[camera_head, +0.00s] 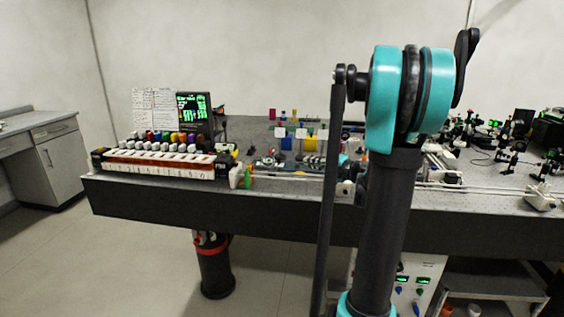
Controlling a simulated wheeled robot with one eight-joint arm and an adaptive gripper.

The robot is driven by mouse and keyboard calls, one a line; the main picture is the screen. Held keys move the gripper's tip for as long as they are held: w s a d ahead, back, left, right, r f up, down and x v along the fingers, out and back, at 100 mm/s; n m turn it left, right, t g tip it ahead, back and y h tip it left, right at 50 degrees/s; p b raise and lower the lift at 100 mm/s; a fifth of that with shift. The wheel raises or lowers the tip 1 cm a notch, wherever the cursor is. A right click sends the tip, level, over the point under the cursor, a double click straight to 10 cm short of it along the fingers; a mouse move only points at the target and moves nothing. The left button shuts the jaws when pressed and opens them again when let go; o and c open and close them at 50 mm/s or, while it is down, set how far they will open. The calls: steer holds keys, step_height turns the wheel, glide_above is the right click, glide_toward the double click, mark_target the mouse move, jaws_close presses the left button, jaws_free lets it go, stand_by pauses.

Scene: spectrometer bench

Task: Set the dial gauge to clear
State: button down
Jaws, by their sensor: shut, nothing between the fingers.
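My arm fills the right-middle of the head view, with a teal joint at its top. Its dark links hide part of the bench behind it. My gripper does not show clearly in this view. I cannot pick out a dial gauge with certainty, as the bench items are small. A dark screen with green text (194,109) stands at the back left of the bench. In front of it is a long device (160,171) with a row of white keys and several coloured knobs.
The long dark bench (270,216) crosses the view. Coloured blocks (297,139) stand at its middle, and optical mounts (510,140) crowd its right. A white box with green displays (425,282) is below. Grey cabinets (62,160) stand at left, with bare floor between.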

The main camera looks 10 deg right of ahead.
mark_target(270, 160)
steer(key=x, duration=1)
steer(key=shift+a+f, duration=0.1)
steer(key=shift+a, duration=0.1)
steer(key=shift+w+a+f, duration=0.15)
steer(key=shift+a+f, duration=0.05)
steer(key=shift+a, duration=0.7)
steer(key=shift+w+a+f, duration=0.15)
steer(key=shift+a, duration=0.75)
steer(key=shift+a, duration=0.15)
